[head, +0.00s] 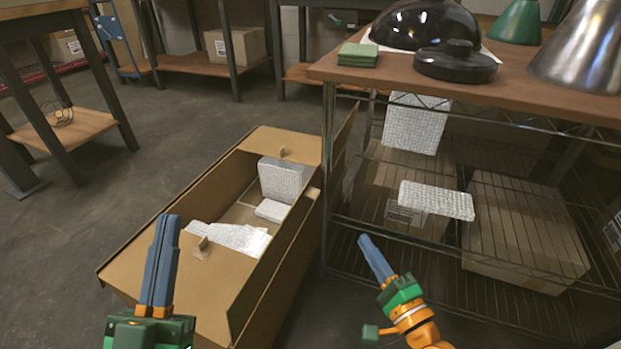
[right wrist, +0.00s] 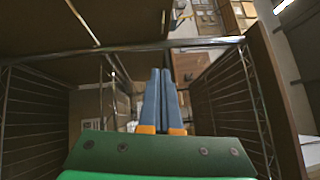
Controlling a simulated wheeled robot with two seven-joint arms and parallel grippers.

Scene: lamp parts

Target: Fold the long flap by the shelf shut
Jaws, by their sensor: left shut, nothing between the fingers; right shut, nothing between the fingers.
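An open cardboard box (head: 125,268) stands on the floor, left of the wire shelf (head: 400,233). Its long flap by the shelf (head: 272,262) appears as a raised panel along the box's right side; its exact angle is hard to tell. My left gripper (head: 168,217) is shut and empty, pointing up in front of the box's near left part. My right gripper (head: 364,238) is shut and empty, right of the flap and apart from it, by the shelf's front. Its closed fingers also show in the right wrist view (right wrist: 161,72).
White packing pieces (head: 282,180) lie inside the box. The shelf's wooden top (head: 400,72) carries a black dome (head: 425,22), a black disc (head: 455,62), green pads (head: 358,55) and lampshades. A shelf post (head: 327,180) rises close to the box. Floor left of the box is clear.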

